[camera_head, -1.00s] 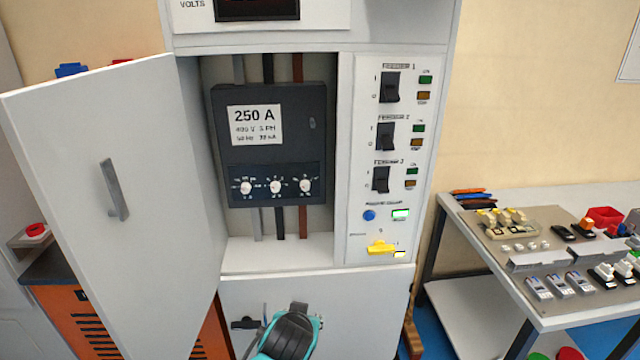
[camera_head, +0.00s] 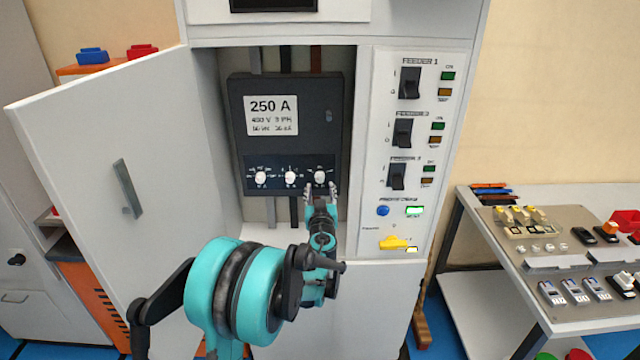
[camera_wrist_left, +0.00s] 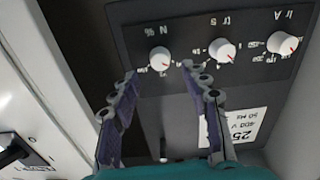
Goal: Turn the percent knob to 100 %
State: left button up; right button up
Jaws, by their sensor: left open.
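The percent knob (camera_head: 320,176) is the rightmost of three white knobs on the dark 250 A breaker (camera_head: 290,125), inside the open cabinet. My right gripper is not in view.
The cabinet door (camera_head: 110,150) stands open on the left. The feeder panel (camera_head: 425,150) with black switches and a yellow handle (camera_head: 394,243) is on the right. The other two knobs (camera_head: 260,177) (camera_head: 290,178) sit close by. A table (camera_head: 560,300) with devices stands at right.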

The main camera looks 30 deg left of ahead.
aim_at(320, 180)
pick_arm(q)
jog(key=shift+b+x, duration=0.45)
jog(key=shift+x, duration=1.95)
grip_shut()
jog(key=shift+m, duration=0.3)
jog(key=m, duration=1.1)
jog(key=shift+d+m+p, duration=0.1)
jog(key=shift+m+p, duration=0.3)
jog(key=m, duration=1.1)
jog(key=shift+f, duration=0.1)
jog(key=shift+m, duration=0.4)
